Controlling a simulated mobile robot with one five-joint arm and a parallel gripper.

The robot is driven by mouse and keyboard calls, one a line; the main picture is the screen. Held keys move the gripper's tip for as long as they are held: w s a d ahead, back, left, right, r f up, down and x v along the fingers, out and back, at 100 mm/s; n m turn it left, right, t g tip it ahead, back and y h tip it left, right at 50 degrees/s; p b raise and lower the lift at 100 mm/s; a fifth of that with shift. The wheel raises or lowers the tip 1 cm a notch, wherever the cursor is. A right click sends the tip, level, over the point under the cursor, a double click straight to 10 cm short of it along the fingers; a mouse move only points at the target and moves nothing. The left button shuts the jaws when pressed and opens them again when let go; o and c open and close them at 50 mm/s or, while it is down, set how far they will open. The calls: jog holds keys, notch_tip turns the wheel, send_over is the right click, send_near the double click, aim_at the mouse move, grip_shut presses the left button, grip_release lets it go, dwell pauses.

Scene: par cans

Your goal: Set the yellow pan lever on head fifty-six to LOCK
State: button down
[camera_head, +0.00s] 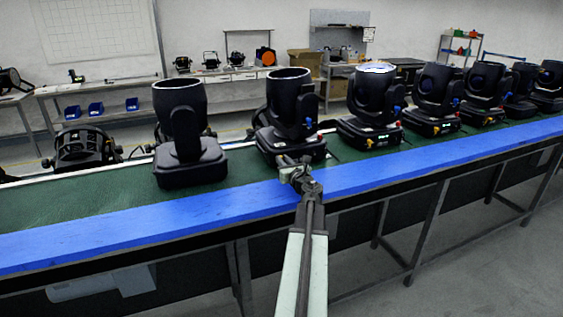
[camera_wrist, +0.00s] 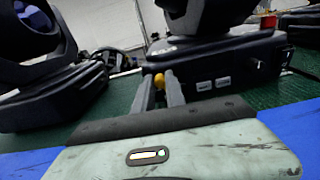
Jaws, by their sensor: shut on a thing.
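A row of black moving heads stands on the green bench top. My gripper (camera_head: 288,166) is at the front of one moving head (camera_head: 289,112), near its base. In the wrist view the yellow pan lever (camera_wrist: 158,80) shows as a small round knob on the front of that head's base (camera_wrist: 225,62). My gripper (camera_wrist: 159,88) is shut on it, one grey finger on each side. The lever's lower part is hidden between the fingers. No head number or LOCK mark is legible, so I cannot tell the lever's setting.
Another moving head (camera_head: 184,135) stands to the left and one (camera_head: 374,105) to the right, with several more beyond. The blue front strip (camera_head: 130,231) of the bench lies under my arm. A wall bench with blue bins (camera_head: 97,108) is behind.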

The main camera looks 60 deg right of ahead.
jog(key=m, duration=0.2)
jog(key=s+d+m, duration=0.1)
jog(key=m, duration=0.1)
jog(key=shift+d+m, duration=0.1)
jog(key=shift+m, duration=0.2)
jog(key=shift+s+d+f+m, duration=0.1)
jog(key=shift+d+m, duration=0.05)
jog(key=shift+m, duration=0.6)
jog(key=shift+s+d+f+m, duration=0.1)
jog(key=shift+s+d+m, duration=0.1)
jog(key=shift+m, duration=0.6)
jog(key=shift+s+d+m, duration=0.1)
jog(key=shift+d+m, duration=0.05)
jog(key=shift+m, duration=0.6)
jog(key=c, duration=1.4)
grip_release()
jog(key=v, duration=0.7)
jog(key=shift+s+a, duration=0.25)
jog(key=shift+a, duration=0.1)
